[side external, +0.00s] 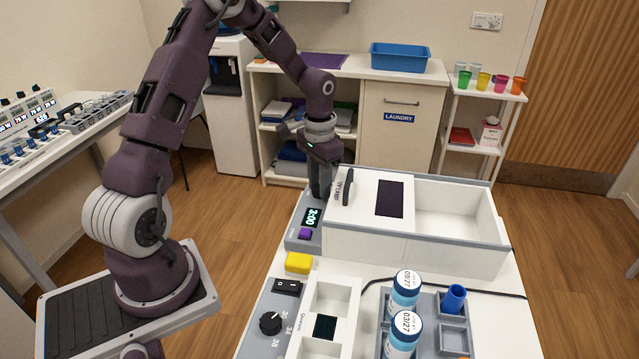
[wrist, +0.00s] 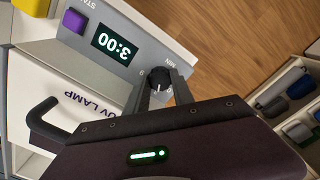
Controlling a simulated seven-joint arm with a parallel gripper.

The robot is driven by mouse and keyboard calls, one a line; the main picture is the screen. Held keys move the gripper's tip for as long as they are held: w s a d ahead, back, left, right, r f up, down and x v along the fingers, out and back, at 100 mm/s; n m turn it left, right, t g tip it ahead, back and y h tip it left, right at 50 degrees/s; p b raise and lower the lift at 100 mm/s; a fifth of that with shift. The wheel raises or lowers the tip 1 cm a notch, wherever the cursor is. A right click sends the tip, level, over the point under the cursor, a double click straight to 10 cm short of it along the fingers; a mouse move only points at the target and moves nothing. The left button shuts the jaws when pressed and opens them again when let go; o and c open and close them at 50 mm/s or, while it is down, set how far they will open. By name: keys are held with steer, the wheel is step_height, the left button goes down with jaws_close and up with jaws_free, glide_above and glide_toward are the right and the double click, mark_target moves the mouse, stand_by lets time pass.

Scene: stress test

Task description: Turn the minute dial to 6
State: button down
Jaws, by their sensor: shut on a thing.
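The minute dial (wrist: 159,77) is a small black knob on the grey panel (wrist: 122,70) of the UV lamp box, with "MIN" printed beside it. In the wrist view my gripper (wrist: 163,91) has one finger on each side of the knob and is shut on it. A purple button (wrist: 75,20) sits beside the display. In the side view my gripper (side external: 320,188) points down at the panel's far end and hides the dial. The knob's exact setting is unclear.
The white UV lamp box (side external: 365,244) with a black handle (side external: 348,186) stands close beside my gripper. A yellow block (side external: 299,263), a black knob (side external: 270,322) on another panel and labelled bottles (side external: 404,293) are nearer the camera.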

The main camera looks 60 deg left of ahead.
steer(key=m, duration=0.4)
steer(key=shift+m, duration=2.8)
steer(key=c, duration=1.4)
jaws_free()
steer(key=shift+o, duration=0.2)
step_height(320, 180, up, 7)
steer(key=shift+r, duration=0.1)
